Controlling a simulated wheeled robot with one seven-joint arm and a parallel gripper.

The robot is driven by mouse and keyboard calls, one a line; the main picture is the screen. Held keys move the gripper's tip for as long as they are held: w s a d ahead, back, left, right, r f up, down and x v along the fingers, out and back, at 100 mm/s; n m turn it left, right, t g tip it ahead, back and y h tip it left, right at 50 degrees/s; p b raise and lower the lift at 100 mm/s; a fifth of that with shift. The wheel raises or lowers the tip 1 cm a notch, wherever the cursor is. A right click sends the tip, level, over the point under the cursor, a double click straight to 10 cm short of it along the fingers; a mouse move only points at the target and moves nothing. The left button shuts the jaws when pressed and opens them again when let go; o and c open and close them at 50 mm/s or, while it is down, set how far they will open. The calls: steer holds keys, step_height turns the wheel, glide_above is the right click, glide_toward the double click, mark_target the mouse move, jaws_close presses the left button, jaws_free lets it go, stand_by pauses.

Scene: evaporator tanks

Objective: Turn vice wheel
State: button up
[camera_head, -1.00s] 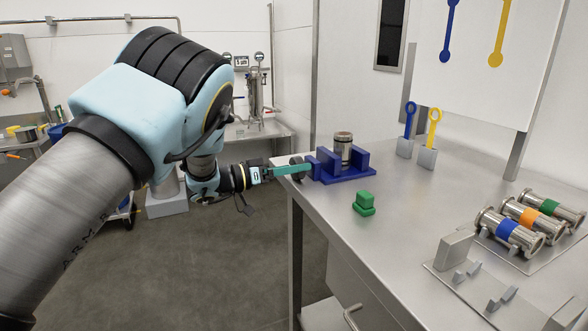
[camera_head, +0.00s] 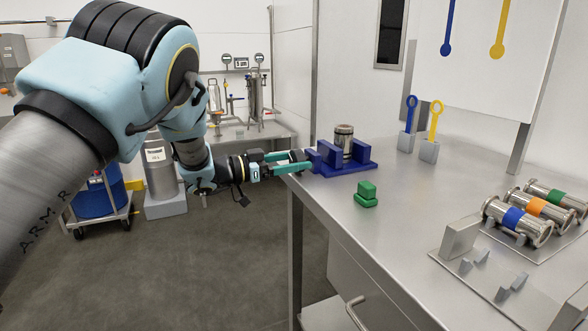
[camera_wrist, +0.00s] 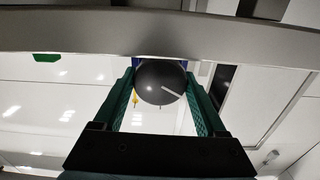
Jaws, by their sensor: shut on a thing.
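The blue vice (camera_head: 350,168) stands near the left edge of the steel table, with a metal cylinder (camera_head: 343,138) upright between its jaws. The dark round vice wheel (camera_head: 296,156) is at the vice's left side and is partly hidden by a finger in the head view. In the wrist view the wheel (camera_wrist: 160,82) shows as a dark disc with a pale line slanting down to the right. My gripper (camera_head: 294,163) has its green fingers on opposite sides of the wheel. It is shut on the wheel; the fingers also show in the wrist view (camera_wrist: 160,86).
A green block (camera_head: 367,194) sits in front of the vice. Blue (camera_head: 409,114) and yellow (camera_head: 434,117) tools stand in grey holders behind. Banded metal cylinders (camera_head: 516,222) lie on a rack (camera_head: 457,240) at right. The table's left edge is close to my gripper.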

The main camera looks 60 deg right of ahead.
steer(key=shift+m+b, duration=1.85)
steer(key=shift+m, duration=0.35)
steer(key=o, duration=1.3)
steer(key=b+v, duration=0.1)
steer(key=v, duration=1)
steer(key=shift+s, duration=0.1)
